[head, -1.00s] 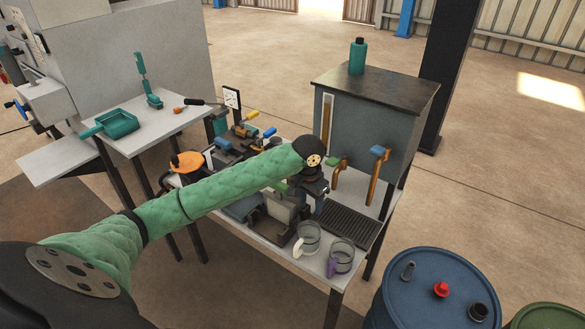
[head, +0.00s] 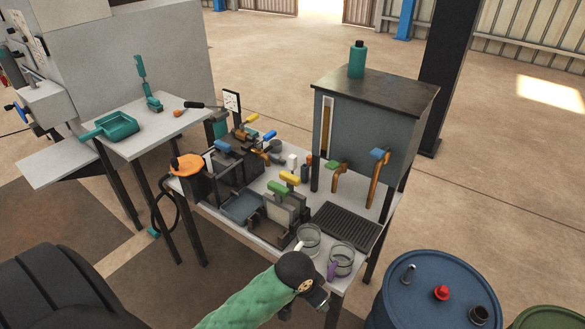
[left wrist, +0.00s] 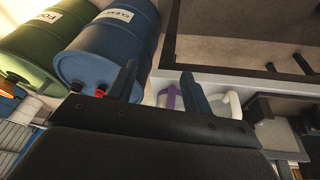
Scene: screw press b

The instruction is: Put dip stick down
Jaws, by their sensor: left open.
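My left gripper (head: 318,303) is at the front edge of the bench, just below the two clear mugs. In the left wrist view its dark blue fingers (left wrist: 159,82) stand apart with nothing between them. I cannot make out a dip stick for certain in either view. My right gripper is not in view.
A tank (head: 375,115) stands behind. A green drum (head: 550,317) is at lower right.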

